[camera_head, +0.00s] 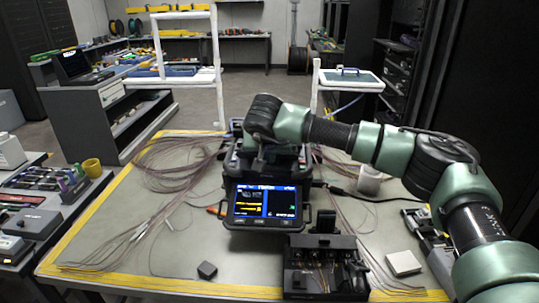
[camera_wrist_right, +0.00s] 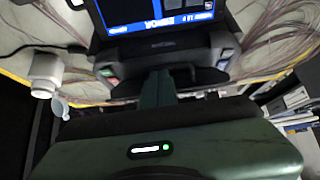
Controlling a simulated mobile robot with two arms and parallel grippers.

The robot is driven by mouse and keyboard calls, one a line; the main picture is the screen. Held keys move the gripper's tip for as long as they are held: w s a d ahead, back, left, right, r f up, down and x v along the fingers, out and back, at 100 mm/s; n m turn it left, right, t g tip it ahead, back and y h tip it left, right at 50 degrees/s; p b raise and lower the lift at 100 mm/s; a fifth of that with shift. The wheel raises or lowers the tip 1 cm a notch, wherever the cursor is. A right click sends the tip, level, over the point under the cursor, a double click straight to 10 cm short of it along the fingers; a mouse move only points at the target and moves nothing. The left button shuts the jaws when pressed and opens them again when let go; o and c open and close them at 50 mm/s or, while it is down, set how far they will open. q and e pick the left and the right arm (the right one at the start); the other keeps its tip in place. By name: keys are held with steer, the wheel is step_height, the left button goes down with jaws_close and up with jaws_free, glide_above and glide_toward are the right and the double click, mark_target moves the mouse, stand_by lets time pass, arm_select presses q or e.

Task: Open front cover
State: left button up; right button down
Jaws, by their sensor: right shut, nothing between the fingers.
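The fusion splicer (camera_head: 230,186) stands upright on the work table, its lit screen (camera_head: 265,202) facing me. In the wrist view the splicer's screen (camera_wrist_right: 160,15) and dark body lie just beyond my fingers. My right gripper (camera_wrist_right: 158,76) is shut with nothing between its fingers. It reaches down at the splicer's top, behind the screen. The gripper and wrist hide much of the splicer's top in the head view, so I cannot tell how the front cover stands. Whether the fingertips touch the splicer is also unclear. My left gripper is not in view.
A black tool box (camera_head: 325,275) stands right in front of the splicer. Loose fibre cables lie on both sides. A white container (camera_head: 370,180) stands to the right.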

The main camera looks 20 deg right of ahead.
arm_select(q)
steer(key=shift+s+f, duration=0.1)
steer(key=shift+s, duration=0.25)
